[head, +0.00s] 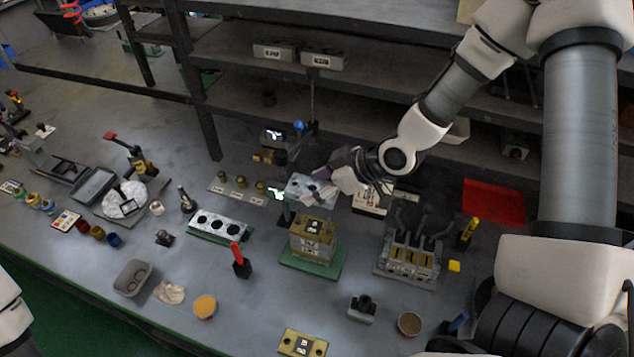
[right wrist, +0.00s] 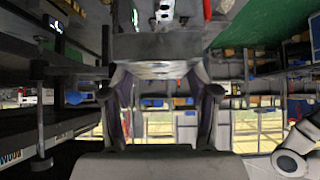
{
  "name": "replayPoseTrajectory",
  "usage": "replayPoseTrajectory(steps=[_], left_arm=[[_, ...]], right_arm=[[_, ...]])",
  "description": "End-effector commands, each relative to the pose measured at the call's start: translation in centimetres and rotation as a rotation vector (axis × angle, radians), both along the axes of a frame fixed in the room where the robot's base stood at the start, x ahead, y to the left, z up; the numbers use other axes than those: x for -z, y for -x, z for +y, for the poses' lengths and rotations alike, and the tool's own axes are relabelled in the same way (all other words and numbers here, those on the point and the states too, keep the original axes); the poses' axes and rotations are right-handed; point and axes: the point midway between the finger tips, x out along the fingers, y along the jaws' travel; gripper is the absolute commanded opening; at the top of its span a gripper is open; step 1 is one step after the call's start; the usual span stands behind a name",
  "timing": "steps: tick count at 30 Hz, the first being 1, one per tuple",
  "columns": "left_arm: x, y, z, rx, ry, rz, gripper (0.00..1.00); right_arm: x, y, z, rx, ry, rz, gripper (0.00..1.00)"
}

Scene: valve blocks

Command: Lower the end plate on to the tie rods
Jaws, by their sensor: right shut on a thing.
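My right gripper (head: 328,183) is shut on a pale grey metal plate with dark round holes (head: 302,187), held in the air behind the brass block stack. In the right wrist view, the plate (right wrist: 158,69) sits between the two fingers of my right gripper (right wrist: 162,90). A block assembly (head: 408,256) stands to the right on a grey base, with several dark upright rods or levers rising from it. The plate is apart from these, up and to their left. I cannot tell for sure which uprights are the tie rods. My left gripper is out of view.
A brass block stack (head: 313,238) stands on a green base (head: 312,262). A silver block with round holes (head: 218,227) lies to its left. A red-handled tool (head: 239,262), a yellow-topped post (head: 468,232) and a red bin (head: 492,202) stand nearby. Dark shelving (head: 285,95) runs behind.

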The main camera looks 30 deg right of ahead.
Motion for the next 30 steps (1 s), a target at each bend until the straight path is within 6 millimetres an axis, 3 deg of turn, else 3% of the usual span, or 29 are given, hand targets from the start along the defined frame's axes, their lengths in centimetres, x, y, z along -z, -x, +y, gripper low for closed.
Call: replayPoseTrajectory(steps=[15, 30], left_arm=[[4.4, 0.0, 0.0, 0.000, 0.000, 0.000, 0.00], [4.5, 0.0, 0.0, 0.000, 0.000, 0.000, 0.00]], right_arm=[[5.4, 0.0, 0.0, -0.001, 0.001, 0.000, 0.12], [5.7, 0.0, 0.0, -0.001, 0.001, 0.000, 0.12]])
